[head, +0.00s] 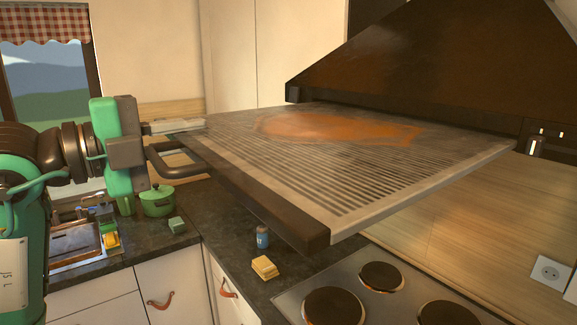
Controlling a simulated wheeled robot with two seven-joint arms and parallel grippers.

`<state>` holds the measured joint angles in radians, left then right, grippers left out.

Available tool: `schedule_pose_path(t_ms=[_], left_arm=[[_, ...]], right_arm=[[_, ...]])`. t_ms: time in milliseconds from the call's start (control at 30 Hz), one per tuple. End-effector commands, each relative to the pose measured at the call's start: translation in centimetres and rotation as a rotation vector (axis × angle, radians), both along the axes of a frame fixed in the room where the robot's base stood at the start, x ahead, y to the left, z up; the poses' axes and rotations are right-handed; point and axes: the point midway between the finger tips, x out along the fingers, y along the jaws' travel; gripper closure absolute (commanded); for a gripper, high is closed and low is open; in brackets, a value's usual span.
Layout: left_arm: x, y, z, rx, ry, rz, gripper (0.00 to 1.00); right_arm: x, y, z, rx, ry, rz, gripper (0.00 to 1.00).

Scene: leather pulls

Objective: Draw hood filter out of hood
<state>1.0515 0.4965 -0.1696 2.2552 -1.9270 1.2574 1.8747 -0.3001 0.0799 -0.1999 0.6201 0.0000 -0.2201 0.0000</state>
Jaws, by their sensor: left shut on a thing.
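The hood filter (290,168) is a wide slatted grey panel with an orange-brown greasy stain on top and a dark front bar. It juts far out from under the dark hood (430,70), roughly level above the counter and stove. Its back edge lies at the hood's lower edge; I cannot tell how much still sits inside. A dark loop handle (176,148) sticks out from the front bar on the left. My left gripper (145,153), green and grey, is shut on this handle. The exact finger contact is partly hidden. My right gripper is out of view.
Below the filter are a stove (400,290) with round hotplates, a yellow sponge (264,267) and a small blue jar (262,237). A green pot (157,201) and a sink (76,242) are at left. The dark counter (225,215) has bare room between them.

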Motion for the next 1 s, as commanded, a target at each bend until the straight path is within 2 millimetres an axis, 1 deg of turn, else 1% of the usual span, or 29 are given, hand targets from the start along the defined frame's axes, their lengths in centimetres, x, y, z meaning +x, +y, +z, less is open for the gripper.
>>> schedule_pose_path(t_ms=[1000], left_arm=[[-4.2, 5.8, -0.1, 0.000, 0.000, 0.002, 1.00]], right_arm=[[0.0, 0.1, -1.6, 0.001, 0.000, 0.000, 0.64]])
